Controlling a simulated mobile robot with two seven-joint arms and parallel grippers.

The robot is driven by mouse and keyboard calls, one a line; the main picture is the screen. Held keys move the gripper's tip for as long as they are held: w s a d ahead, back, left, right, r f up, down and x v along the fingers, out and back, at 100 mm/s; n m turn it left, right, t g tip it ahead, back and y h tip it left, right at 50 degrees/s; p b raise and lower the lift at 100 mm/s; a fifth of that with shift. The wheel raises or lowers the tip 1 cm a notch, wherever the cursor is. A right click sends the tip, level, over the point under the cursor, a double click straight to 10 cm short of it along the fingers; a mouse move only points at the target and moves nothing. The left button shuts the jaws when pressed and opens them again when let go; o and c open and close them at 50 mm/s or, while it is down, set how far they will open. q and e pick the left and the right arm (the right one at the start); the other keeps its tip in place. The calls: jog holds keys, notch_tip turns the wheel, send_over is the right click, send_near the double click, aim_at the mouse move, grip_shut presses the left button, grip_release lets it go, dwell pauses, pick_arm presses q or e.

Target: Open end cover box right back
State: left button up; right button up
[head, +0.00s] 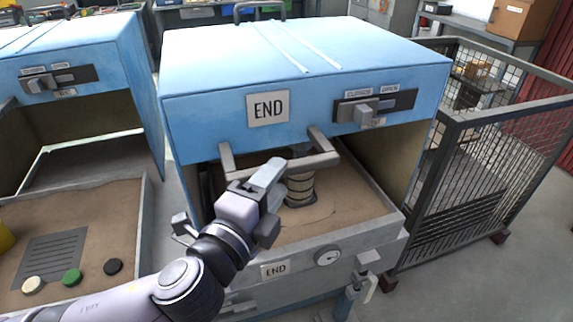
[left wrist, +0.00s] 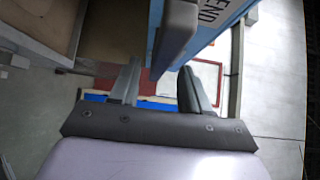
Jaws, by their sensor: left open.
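The blue END cover box (head: 210,115) stands in the middle of the head view, its front edge raised above a sand-filled lower box (head: 340,247). A grey bar handle (head: 318,160) sticks out from its front; it also shows in the left wrist view (left wrist: 178,35). My left gripper (head: 270,203) is open at the handle, with one finger overlapping the bar in the head view. In the left wrist view its fingers (left wrist: 158,85) are apart, the bar between and above them; contact is unclear. A sliding latch (head: 365,110) sits below the CLOSED and OPEN labels. My right gripper is not in view.
A similar blue cover (head: 100,60) over a sand box stands at left. A mesh cage (head: 475,150) stands close on the right. A ringed cylinder (head: 300,188) stands in the sand under the END cover.

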pick_arm(q)
jog(key=shift+x, duration=2.1)
grip_shut()
